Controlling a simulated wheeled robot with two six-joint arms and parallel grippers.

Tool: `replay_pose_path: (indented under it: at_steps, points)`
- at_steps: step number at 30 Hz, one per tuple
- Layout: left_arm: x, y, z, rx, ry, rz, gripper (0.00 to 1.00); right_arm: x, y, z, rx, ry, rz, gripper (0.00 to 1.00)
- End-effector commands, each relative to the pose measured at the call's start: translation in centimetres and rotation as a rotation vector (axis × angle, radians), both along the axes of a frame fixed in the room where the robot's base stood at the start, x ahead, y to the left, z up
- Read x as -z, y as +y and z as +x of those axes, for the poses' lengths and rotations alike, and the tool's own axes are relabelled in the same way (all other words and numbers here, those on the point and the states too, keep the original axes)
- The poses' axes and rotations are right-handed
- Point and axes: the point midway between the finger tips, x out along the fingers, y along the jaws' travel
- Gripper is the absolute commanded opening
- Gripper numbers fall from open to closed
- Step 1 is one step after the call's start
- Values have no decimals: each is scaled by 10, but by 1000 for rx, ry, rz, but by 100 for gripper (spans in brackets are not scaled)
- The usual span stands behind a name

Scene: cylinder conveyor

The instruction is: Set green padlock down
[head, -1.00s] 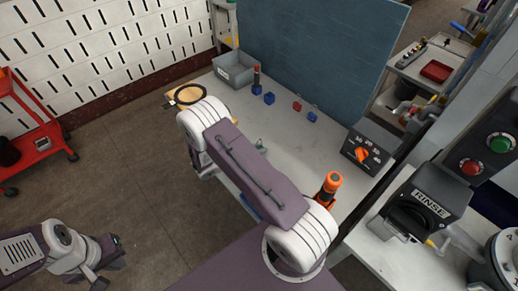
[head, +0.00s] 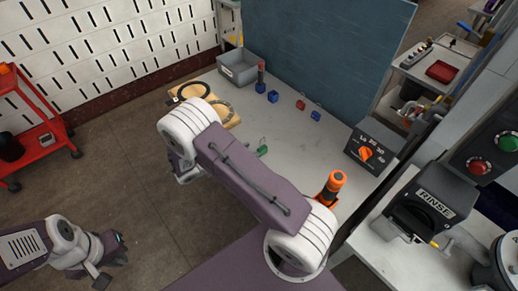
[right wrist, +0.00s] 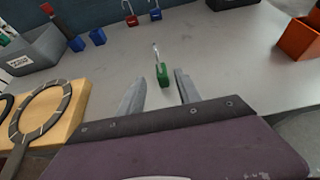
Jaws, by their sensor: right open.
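The green padlock (head: 262,150) is on the grey bench top, just right of my right arm in the head view. In the right wrist view the green padlock (right wrist: 163,74) has its shackle pointing away from me. My right gripper (right wrist: 160,80) is open, its fingers either side of and just short of the padlock, with visible gaps and no contact seen. My right arm hides that gripper in the head view. My left gripper (head: 112,262) is low at the left over the floor, far from the bench; its jaws are too small to read.
A wooden board with dark rings (right wrist: 75,108) lies left of my right gripper. A grey bin (head: 238,68), blue blocks (head: 272,97), a red padlock (head: 300,104) and a blue padlock (head: 315,115) stand farther back. A dial box (head: 372,148) and orange holder (head: 330,190) are at right.

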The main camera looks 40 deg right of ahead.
Motion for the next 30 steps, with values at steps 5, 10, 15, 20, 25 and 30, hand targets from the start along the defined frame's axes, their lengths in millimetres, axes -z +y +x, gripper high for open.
replay_pose_path:
  at_steps: [5, 10, 15, 20, 25, 30]
  points:
    - [4, 0, 0, 0, 0, 0, 0, -14, 32, -2, -1, -2, 0, 41]
    - [5, 0, 0, 0, 0, 0, 0, -20, 42, -4, 0, 1, 0, 41]
    - [4, 0, 0, 0, 0, 0, 0, -22, 37, -25, 111, -37, 96, 41]
    - [4, 0, 0, 0, 0, 0, 0, -23, 55, -105, 636, -294, 515, 41]
    - [5, 0, 0, 0, 0, 0, 0, -37, 98, -133, 1190, -688, 869, 41]
    - [5, 0, 0, 0, 0, 0, 0, -50, 110, -130, 1441, -908, 999, 41]
